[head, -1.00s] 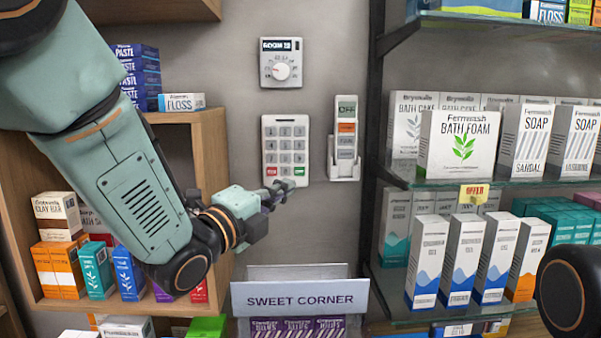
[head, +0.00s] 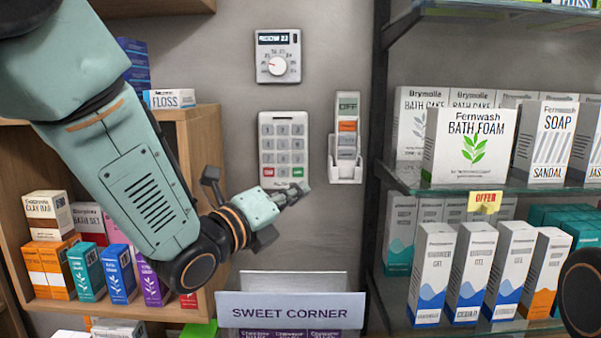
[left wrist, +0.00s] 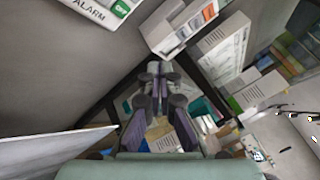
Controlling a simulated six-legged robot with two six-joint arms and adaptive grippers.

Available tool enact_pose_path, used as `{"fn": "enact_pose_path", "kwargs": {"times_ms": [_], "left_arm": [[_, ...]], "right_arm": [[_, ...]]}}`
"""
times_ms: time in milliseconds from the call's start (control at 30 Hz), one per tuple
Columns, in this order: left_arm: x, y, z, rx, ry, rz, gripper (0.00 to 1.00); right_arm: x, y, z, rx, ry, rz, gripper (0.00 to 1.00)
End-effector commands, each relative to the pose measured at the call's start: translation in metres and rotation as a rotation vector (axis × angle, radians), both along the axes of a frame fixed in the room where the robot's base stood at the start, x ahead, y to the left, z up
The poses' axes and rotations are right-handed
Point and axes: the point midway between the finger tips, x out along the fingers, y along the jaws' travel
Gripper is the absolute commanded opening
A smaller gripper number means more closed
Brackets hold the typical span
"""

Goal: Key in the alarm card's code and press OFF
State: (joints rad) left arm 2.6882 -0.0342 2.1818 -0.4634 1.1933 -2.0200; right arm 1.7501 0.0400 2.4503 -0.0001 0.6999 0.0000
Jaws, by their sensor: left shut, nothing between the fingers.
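The alarm keypad (head: 284,150) is a white panel on the grey wall with rows of grey keys, a red key at lower left and a green key (head: 298,172) at lower right. In the left wrist view its lower corner shows the word ALARM and the green OFF key (left wrist: 121,9). My left gripper (head: 299,191) is shut and empty, its tips at the keypad's lower right corner, just below the green key. Contact cannot be told. The gripper also shows in the left wrist view (left wrist: 156,68). I cannot make out a card with a code.
A white wall holder (head: 346,172) with a labelled grey and orange piece is right of the keypad. A dial unit (head: 278,56) hangs above. Glass shelves with boxes (head: 466,147) stand right, a wooden shelf (head: 193,135) left. A SWEET CORNER sign (head: 290,311) is below.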

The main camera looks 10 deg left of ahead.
Motion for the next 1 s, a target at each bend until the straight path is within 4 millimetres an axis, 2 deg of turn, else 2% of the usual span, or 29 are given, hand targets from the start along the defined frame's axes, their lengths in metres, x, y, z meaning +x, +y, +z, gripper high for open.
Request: {"fn": "enact_pose_path", "kwargs": {"times_ms": [167, 567, 700, 1000], "left_arm": [[0.010, 0.002, 0.001, -0.002, 0.000, 0.001, 0.00], [0.061, 0.010, 0.001, -0.003, 0.000, 0.001, 0.00], [0.076, 0.012, -0.001, -0.002, -0.001, 0.000, 0.00], [0.090, 0.015, 0.000, -0.002, 0.000, 0.001, 0.00]], "right_arm": [[0.000, 0.000, 0.003, 0.000, 0.000, 0.000, 0.40], [0.000, 0.000, 0.018, 0.000, 0.000, 0.000, 0.40], [0.000, 0.000, 0.014, 0.000, 0.000, 0.000, 0.40], [0.000, 0.000, 0.012, 0.000, 0.000, 0.000, 0.40]]}}
